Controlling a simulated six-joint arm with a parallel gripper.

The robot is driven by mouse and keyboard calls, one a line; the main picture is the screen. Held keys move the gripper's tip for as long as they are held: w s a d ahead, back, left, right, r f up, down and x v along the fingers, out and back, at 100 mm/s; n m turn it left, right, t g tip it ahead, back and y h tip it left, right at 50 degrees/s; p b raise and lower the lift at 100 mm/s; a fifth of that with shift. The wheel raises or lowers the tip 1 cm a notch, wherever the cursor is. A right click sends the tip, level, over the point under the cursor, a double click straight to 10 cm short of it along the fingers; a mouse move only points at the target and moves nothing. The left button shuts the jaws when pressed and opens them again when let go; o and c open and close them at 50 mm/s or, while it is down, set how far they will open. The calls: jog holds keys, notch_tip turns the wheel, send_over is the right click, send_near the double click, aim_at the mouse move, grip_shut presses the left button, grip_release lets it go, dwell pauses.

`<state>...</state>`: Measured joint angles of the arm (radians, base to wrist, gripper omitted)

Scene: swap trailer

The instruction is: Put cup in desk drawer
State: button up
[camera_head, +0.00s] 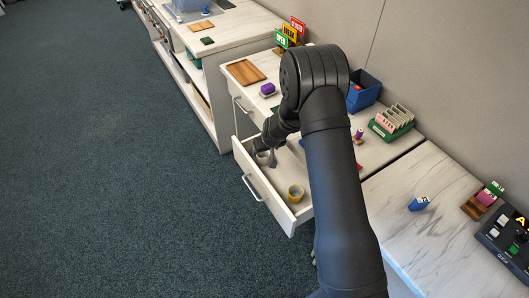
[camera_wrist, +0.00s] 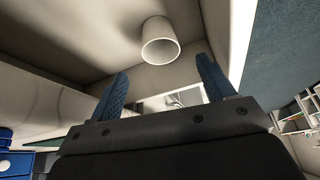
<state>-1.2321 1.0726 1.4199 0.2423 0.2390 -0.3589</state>
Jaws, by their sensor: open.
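The desk drawer (camera_head: 268,197) is pulled open in the head view. A pale cup (camera_head: 262,158) is inside its far end, beside my gripper (camera_head: 272,155). In the wrist view the white cup (camera_wrist: 160,41) shows its open mouth toward the camera. It appears beyond the fingertips, with no finger closed on it. My gripper's two blue fingers (camera_wrist: 165,84) are spread apart and nothing is held between them. My arm covers part of the drawer and desk.
The desk top holds a wooden tray (camera_head: 246,72), a purple-topped item (camera_head: 268,90), a blue bin (camera_head: 363,92) and a green rack (camera_head: 392,122). A second table at right carries a small blue block (camera_head: 418,203). The carpet (camera_head: 110,170) left of the drawer is clear.

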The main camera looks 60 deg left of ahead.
aim_at(263, 155)
jog(key=shift+v, duration=1.45)
jog(key=x, duration=1.2)
jog(key=shift+f, duration=0.2)
jog(key=shift+r, duration=0.15)
jog(key=shift+r, duration=0.1)
